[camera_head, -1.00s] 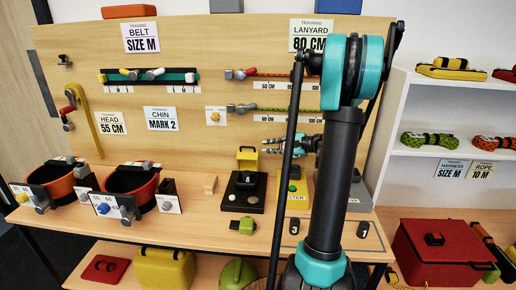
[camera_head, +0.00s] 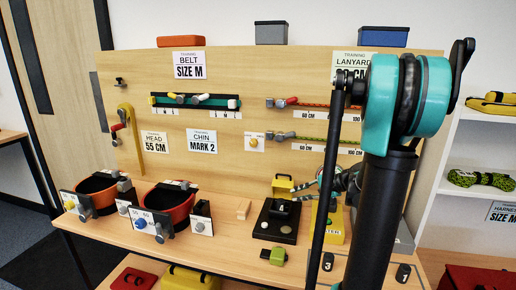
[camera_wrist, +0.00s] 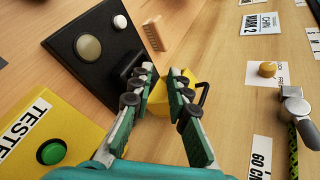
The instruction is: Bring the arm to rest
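My gripper (camera_wrist: 160,76) shows two grey and green padded fingers in the wrist view, with a clear gap between the tips. It is open and empty. A yellow block with a dark handle (camera_wrist: 158,100) shows behind the fingertips. In the head view this yellow block (camera_head: 283,186) stands at the board behind the black stand (camera_head: 276,222), left of my gripper and apart from it. My arm is folded upright at the right of the head view. Its links hide part of my gripper there.
A yellow tester (camera_head: 333,232) stands beside the black stand, partly behind my arm. A white shelf (camera_head: 480,140) stands at the right. Table space between cups and stand is mostly clear.

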